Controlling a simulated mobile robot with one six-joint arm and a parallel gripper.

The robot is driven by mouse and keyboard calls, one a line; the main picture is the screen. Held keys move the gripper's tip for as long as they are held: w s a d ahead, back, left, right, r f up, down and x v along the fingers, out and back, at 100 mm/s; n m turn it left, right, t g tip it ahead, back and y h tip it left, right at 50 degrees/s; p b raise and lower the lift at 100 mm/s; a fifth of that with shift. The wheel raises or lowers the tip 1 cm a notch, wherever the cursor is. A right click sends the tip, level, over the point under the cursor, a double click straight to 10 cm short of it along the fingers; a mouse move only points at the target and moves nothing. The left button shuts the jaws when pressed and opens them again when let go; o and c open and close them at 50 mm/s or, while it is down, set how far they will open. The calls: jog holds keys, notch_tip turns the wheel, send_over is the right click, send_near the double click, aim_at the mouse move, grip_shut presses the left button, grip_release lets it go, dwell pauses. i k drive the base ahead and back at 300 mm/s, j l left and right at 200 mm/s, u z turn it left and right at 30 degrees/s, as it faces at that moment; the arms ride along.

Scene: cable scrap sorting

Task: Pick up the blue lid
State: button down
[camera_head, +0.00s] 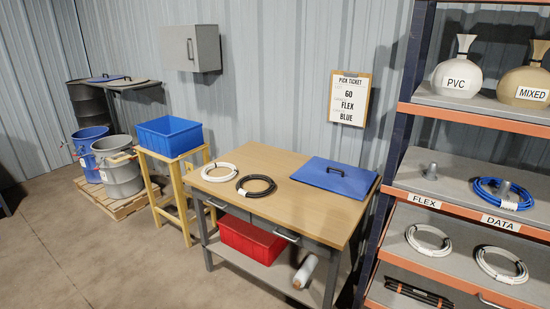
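A flat blue lid (322,182) with a dark handle lies on the right part of the wooden workbench (283,195), near its back edge. My gripper is not in view.
White (209,177) and black (243,189) cable coils lie left of the lid. A red bin (245,240) sits on the bench's lower shelf. A blue bin (170,137) stands on a yellow stand. A shelf rack (470,115) stands close right. Floor is clear at front left.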

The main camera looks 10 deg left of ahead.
aim_at(351, 181)
jog(key=i+j+z, duration=0.15)
jog(key=i+j, duration=0.2)
jog(key=i, duration=0.15)
jog(key=i+j+z, duration=0.15)
jog(key=i+j, duration=0.25)
jog(key=i+j+z, duration=0.2)
jog(key=i+j, duration=0.25)
jog(key=i+j+z, duration=0.15)
jog(key=i+j, duration=0.25)
jog(key=j, duration=0.2)
jog(key=i+j+z, duration=0.15)
jog(key=i+j, duration=0.25)
jog(key=j, duration=0.15)
